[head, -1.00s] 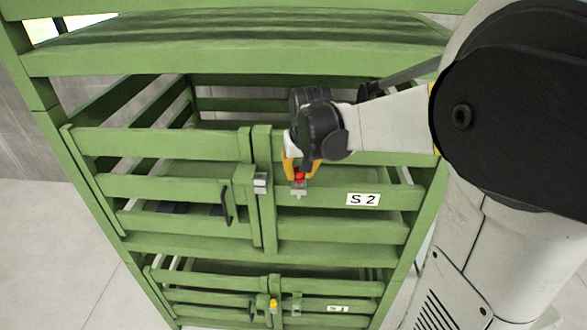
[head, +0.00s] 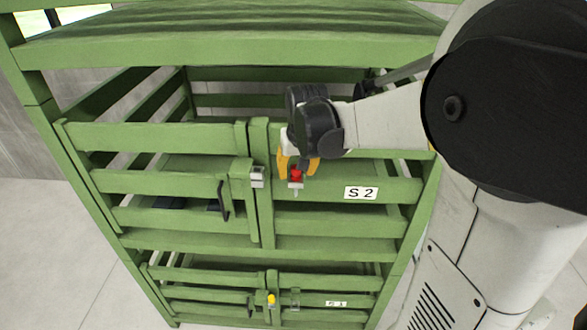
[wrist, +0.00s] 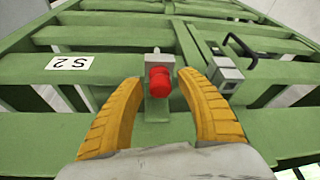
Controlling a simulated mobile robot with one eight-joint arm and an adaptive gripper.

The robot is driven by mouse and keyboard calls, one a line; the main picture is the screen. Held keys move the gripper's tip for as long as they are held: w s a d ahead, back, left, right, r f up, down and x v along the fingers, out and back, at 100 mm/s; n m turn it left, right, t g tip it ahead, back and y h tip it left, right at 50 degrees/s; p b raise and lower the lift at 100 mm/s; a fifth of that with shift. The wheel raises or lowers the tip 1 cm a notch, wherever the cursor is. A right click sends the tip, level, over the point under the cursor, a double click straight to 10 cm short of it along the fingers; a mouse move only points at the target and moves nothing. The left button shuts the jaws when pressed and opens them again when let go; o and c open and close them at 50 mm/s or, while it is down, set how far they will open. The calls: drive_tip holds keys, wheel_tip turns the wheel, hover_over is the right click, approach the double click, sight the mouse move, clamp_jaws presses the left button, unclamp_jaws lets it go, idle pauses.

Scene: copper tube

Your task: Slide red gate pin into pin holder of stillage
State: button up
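The red gate pin (head: 296,174) sits upright in a small grey bracket (head: 296,185) on the right-hand gate, left of the S2 label. Its thin tip shows below this bracket. In the wrist view the red knob (wrist: 160,82) is against the grey bracket (wrist: 159,62), with the tip past its far side. My gripper (head: 298,168) is just above and around the knob. Its orange fingers (wrist: 161,105) are apart, with a gap on each side of the knob. A second grey bracket (head: 257,177) on the left-hand gate has no pin showing.
The green stillage (head: 150,243) fills the view. A black handle (head: 222,200) stands out from the left-hand gate. A lower gate pair has a yellow pin (head: 271,299). A green shelf (head: 230,42) lies above my gripper.

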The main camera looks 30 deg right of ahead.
drive_tip(key=shift+r, duration=0.1)
drive_tip(key=v, duration=1.2)
drive_tip(key=s+a+f+n+t+b, duration=0.1)
drive_tip(key=s+a+f+b, duration=0.3)
drive_tip(key=f+b, duration=0.6)
drive_tip(key=s+a+f+n+t+y+b, duration=0.1)
drive_tip(key=s+a+f+b, duration=0.4)
drive_tip(key=f+b, duration=0.4)
drive_tip(key=s+a+f+n+t+b, duration=0.1)
drive_tip(key=s+a+f+b, duration=0.3)
drive_tip(key=f+b, duration=0.6)
wheel_tip(320, 180, down, 9)
drive_tip(key=shift+s+a+r+n+b, duration=0.2)
drive_tip(key=shift+s+a+n+b, duration=0.1)
drive_tip(key=shift+a+n, duration=0.15)
